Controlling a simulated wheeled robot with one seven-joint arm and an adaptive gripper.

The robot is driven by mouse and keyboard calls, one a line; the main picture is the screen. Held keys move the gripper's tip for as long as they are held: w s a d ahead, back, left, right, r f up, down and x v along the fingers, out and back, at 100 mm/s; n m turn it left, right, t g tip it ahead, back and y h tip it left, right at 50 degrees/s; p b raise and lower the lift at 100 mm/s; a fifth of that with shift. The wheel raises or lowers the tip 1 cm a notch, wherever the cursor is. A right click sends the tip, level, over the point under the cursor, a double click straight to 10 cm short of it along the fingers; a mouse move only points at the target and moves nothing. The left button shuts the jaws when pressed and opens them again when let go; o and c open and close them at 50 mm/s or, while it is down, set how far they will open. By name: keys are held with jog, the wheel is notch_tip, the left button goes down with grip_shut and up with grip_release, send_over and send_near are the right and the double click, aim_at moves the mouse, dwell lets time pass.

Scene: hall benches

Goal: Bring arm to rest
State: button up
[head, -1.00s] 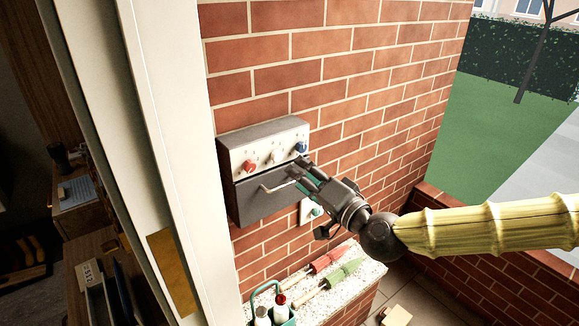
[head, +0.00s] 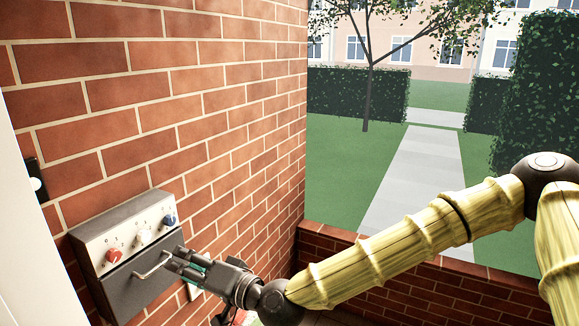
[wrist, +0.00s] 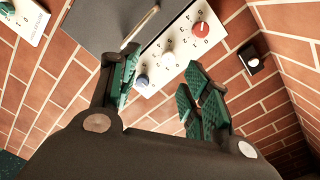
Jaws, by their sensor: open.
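My gripper (head: 182,262) is at the lower left of the head view, in front of the grey wall box (head: 140,288), close to the right end of its bar handle (head: 152,265). In the wrist view its two green-padded fingers (wrist: 162,72) are spread apart with nothing between them. The box's white panel carries a red knob (head: 114,255), a white knob (head: 143,236) and a blue knob (head: 169,220). My yellow-sleeved arm stretches from the right edge to the box, bent at a dark elbow joint. Whether a fingertip touches the box cannot be told.
A brick wall (head: 180,110) fills the left. A low brick wall (head: 420,284) runs behind my arm, with lawn (head: 335,165), a path (head: 415,180) and a tree beyond. A dark wall fitting (wrist: 253,61) and a white plate (wrist: 27,18) show in the wrist view.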

jog(key=s+d+f+g+h, duration=0.1)
jog(key=s+d+f+h, duration=0.4)
jog(key=f, duration=0.7)
jog(key=s+d+f+m+g+h, duration=0.1)
jog(key=s+d+f, duration=0.1)
jog(key=d+f, duration=0.75)
jog(key=s+d+f+g+h, duration=0.2)
jog(key=s+d+f+h, duration=0.15)
jog(key=f, duration=1.15)
jog(key=s+d+f+g+h, duration=0.1)
jog(key=s+d+f, duration=0.3)
jog(key=d, duration=0.6)
jog(key=s+d+f+h, duration=0.3)
jog(key=s+d+f, duration=0.1)
jog(key=d, duration=0.6)
jog(key=s+d+f+g+h, duration=0.1)
jog(key=s+d, duration=0.4)
jog(key=d, duration=0.5)
notch_tip(320, 180, down, 3)
jog(key=shift+s+r+m+g+h, duration=0.1)
jog(key=shift+s+m+g+h, duration=0.2)
jog(key=shift+h, duration=0.55)
jog(key=shift+w+d, duration=0.1)
jog(key=shift+s+r, duration=0.4)
jog(key=shift+s, duration=0.25)
